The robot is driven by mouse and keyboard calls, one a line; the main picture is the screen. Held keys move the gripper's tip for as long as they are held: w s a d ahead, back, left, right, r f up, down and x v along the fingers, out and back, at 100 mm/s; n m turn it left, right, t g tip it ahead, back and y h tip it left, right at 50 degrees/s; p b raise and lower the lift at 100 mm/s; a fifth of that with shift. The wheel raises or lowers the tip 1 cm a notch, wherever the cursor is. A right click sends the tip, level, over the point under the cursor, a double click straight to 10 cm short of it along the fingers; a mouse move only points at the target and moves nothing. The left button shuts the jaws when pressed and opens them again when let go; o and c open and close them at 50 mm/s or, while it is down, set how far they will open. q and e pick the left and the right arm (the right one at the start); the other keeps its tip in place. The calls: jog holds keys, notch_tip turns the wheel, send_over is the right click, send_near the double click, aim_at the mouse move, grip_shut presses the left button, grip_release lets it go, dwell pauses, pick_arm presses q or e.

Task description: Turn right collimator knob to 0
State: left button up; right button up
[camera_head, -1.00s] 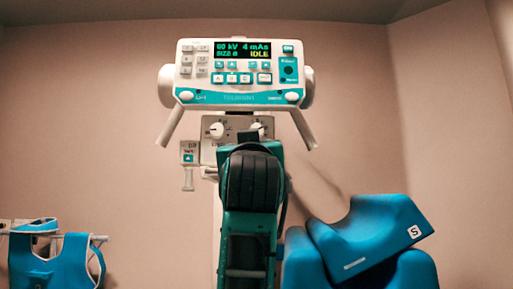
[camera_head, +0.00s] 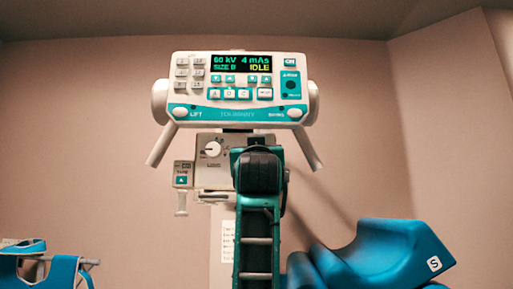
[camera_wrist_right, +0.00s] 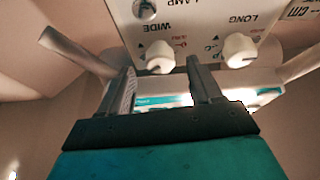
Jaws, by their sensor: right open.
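The collimator panel (camera_head: 205,173) sits under the console, and its left white knob (camera_head: 213,149) shows in the head view. My right arm hides the right knob there. The right wrist view is upside down relative to the head view. In it, the right knob (camera_wrist_right: 160,63), marked WIDE, stands beyond and between the spread fingertips of my right gripper (camera_wrist_right: 161,70). The gripper is open, with gaps on both sides of the knob. The left knob (camera_wrist_right: 240,49), marked LONG, is outside the fingers. My left gripper is not in view.
The console (camera_head: 238,88) with its lit display reading IDLE hangs just above the panel, with grey handles (camera_head: 161,146) slanting down at its sides. A small box (camera_head: 183,173) is left of the panel. Blue padded supports (camera_head: 385,262) stand lower right and a blue apron (camera_head: 62,272) lower left.

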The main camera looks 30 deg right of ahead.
jog(key=x, duration=0.3)
jog(key=shift+w+d+r, duration=0.1)
jog(key=shift+w, duration=0.05)
jog(key=c, duration=1)
